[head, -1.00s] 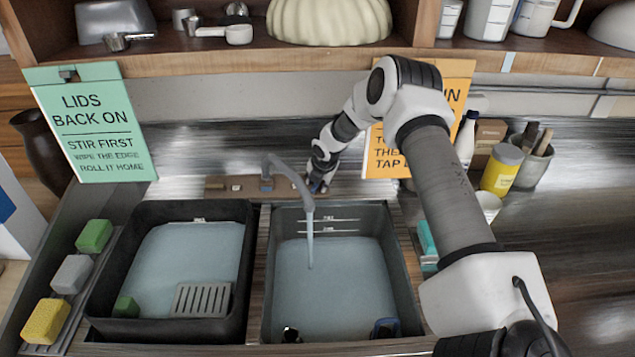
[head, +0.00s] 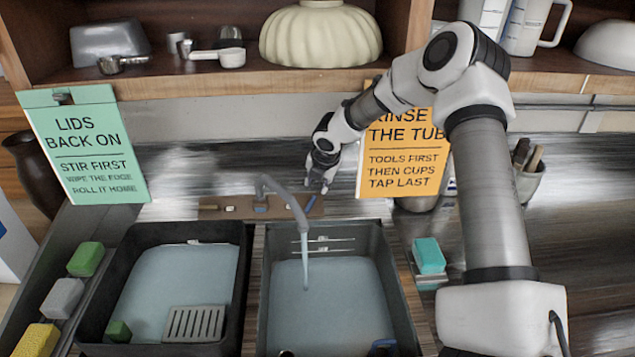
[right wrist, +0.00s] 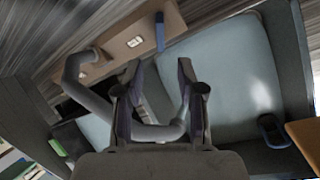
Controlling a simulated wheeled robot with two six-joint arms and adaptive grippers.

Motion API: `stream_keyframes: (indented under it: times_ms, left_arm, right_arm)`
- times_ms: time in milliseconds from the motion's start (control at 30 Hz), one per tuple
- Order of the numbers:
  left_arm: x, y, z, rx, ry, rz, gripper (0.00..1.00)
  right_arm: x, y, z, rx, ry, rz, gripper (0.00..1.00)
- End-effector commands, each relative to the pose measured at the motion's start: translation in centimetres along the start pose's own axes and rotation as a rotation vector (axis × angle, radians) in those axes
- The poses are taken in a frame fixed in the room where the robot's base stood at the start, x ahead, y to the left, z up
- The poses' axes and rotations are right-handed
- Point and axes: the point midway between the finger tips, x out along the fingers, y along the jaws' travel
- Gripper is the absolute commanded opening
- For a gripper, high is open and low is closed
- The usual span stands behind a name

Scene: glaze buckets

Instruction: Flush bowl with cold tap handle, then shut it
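The grey tap (head: 275,188) rises from a brown board (head: 245,210) behind the sink. A thin stream of water (head: 305,250) falls from its spout into the right sink bowl (head: 392,275), where pale water stands. The blue handle (head: 309,203) is at the board's right end and also shows in the right wrist view (right wrist: 159,32). My right gripper (head: 319,187) is just above and behind the handle, apart from it. In the right wrist view its two fingers (right wrist: 158,85) are spread with nothing between them. My left gripper is not in view.
The left bowl (head: 98,290) holds water, a green block and a slotted grey piece (head: 195,323). An orange sign (head: 403,160) hangs close to my right gripper. A shelf (head: 200,80) runs above. A turquoise sponge (head: 429,255) lies right of the bowl.

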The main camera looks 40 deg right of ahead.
Motion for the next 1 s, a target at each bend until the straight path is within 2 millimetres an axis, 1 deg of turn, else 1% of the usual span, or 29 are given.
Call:
stream_keyframes:
  times_ms: [67, 133, 200, 267, 367, 433, 600, 733, 833, 1000]
  left_arm:
    - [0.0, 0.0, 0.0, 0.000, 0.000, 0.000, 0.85]
    - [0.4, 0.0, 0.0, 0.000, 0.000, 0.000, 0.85]
    - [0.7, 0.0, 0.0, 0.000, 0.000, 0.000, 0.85]
    - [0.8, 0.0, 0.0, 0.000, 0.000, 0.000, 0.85]
    - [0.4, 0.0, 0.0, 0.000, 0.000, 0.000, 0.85]
    - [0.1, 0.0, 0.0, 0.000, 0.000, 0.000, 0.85]
    - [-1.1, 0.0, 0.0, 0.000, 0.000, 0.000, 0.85]
    - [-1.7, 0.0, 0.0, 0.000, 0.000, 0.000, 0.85]
    - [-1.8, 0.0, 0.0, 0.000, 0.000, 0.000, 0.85]
    - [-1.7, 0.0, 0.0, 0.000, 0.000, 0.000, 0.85]
  right_arm:
    - [0.1, 0.0, 0.0, 0.000, -0.001, -0.001, 0.39]
    - [1.2, -0.2, -0.3, -0.002, -0.019, -0.007, 0.39]
    - [2.9, -0.2, -0.8, -0.005, -0.048, -0.009, 0.39]
    - [3.8, -0.1, -1.1, -0.004, -0.064, -0.004, 0.39]
    - [4.4, 0.0, -1.0, 0.000, -0.070, -0.001, 0.39]
    - [5.3, 0.0, -0.9, 0.000, -0.069, -0.004, 0.39]
    - [8.5, 0.0, -0.7, -0.001, -0.068, -0.005, 0.39]
    - [10.5, 0.0, -0.6, 0.000, -0.068, -0.003, 0.39]
    - [11.4, 0.0, -0.5, -0.001, -0.068, -0.001, 0.39]
    - [11.6, 0.0, -0.6, 0.001, -0.068, 0.001, 0.39]
